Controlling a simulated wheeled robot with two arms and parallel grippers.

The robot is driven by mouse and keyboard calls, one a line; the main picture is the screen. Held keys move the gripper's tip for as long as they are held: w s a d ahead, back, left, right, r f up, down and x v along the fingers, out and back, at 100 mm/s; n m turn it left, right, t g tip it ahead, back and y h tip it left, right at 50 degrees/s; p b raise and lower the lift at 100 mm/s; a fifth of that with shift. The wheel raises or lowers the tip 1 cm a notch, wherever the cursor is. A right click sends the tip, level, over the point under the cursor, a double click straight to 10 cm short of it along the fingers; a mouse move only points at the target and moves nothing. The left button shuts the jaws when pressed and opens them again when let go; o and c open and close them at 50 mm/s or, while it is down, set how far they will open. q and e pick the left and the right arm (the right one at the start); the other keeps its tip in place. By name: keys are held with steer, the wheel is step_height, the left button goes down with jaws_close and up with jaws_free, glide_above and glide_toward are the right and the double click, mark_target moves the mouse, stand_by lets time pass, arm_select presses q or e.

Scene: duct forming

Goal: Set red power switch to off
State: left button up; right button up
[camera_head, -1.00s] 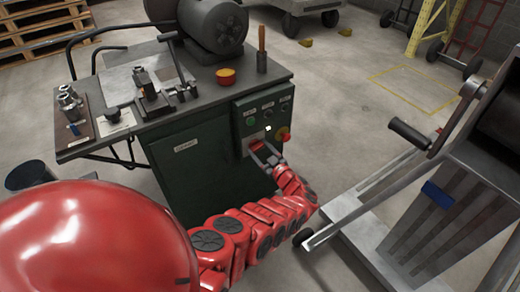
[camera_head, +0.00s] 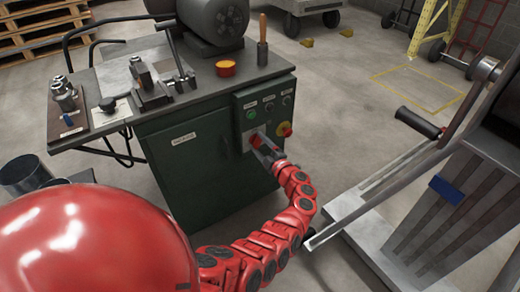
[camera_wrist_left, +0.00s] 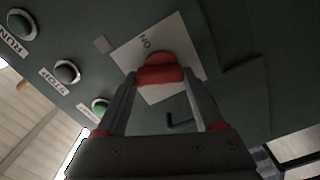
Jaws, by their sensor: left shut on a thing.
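The red power switch (camera_head: 255,140) is on a pale plate on the front of the green machine cabinet. In the left wrist view the red switch handle (camera_wrist_left: 160,73) sits between my fingertips, with the word ON on the plate (camera_wrist_left: 138,46) beside it. My left gripper (camera_head: 263,147) reaches the switch from the front, and its fingers (camera_wrist_left: 160,78) are shut on the handle. The gripper partly covers the switch in the head view. My right gripper is not in view.
A red and yellow stop button (camera_head: 285,129) is just right of the switch. A green button (camera_head: 251,114) and other controls are above. A metal machine with a black-gripped lever (camera_head: 418,122) stands to the right. Bare floor lies between it and the cabinet.

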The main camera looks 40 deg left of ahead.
arm_select(q)
steer(key=n+b, duration=0.3)
steer(key=n, duration=0.1)
steer(key=shift+f, duration=0.2)
steer(key=shift+n+b, duration=0.4)
steer(key=shift+b, duration=0.1)
steer(key=shift+r, duration=0.1)
steer(key=o, duration=1.4)
steer(key=p+v, duration=0.3)
steer(key=v, duration=1.4)
steer(key=shift+s+d, duration=0.2)
